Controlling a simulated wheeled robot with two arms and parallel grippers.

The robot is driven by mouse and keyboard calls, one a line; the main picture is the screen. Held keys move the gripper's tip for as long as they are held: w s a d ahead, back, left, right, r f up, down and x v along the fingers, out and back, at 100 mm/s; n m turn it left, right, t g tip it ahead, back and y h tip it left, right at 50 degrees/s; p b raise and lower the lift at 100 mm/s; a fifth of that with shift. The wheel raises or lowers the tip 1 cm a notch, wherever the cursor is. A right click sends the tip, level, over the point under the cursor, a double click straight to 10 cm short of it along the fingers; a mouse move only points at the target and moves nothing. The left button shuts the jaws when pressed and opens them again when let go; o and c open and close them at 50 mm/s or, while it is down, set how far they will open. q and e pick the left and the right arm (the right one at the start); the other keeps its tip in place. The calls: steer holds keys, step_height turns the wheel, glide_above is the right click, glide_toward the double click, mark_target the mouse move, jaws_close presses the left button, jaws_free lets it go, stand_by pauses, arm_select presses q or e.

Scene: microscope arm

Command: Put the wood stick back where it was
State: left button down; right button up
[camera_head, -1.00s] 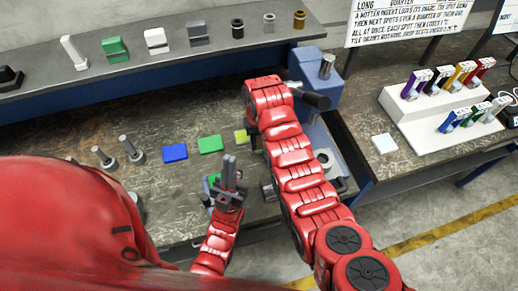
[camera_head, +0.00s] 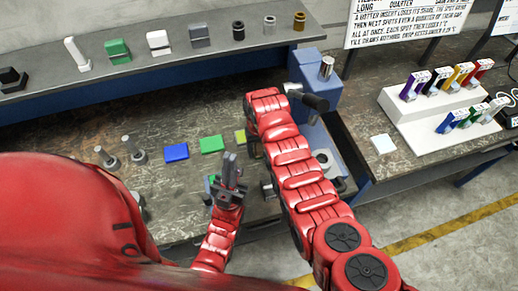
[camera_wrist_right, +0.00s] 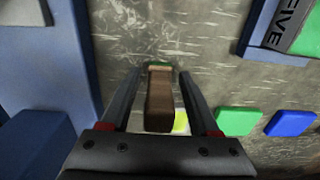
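The wood stick (camera_wrist_right: 159,98) is a brown square bar in the right wrist view. It lies between the two fingers of my right gripper (camera_wrist_right: 159,82), with a narrow gap visible on each side, so the gripper looks open around it. What its far end touches is hard to tell; a bit of green shows there. In the head view my right arm hides the stick and the right gripper. My left gripper (camera_head: 230,168) is above the front of the bench, its fingers close together and pointing up in the picture; I see nothing clearly held.
Blue (camera_head: 176,152), green (camera_head: 212,144) and yellow (camera_head: 240,136) pads lie on the bench. Grey posts (camera_head: 130,149) stand at its left. A blue machine (camera_head: 318,85) stands close beside my right arm. A shelf (camera_head: 130,68) with several small parts runs behind.

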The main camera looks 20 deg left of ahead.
steer(key=shift+r, duration=0.1)
steer(key=shift+r, duration=0.15)
step_height(320, 180, up, 5)
steer(key=shift+w+a+b, duration=0.1)
steer(key=shift+b, duration=1.1)
step_height(320, 180, up, 6)
steer(key=p, duration=0.4)
steer(key=shift+s+r+p, duration=0.2)
steer(key=shift+r+p, duration=0.25)
steer(key=shift+p, duration=0.2)
steer(key=shift+f, duration=0.1)
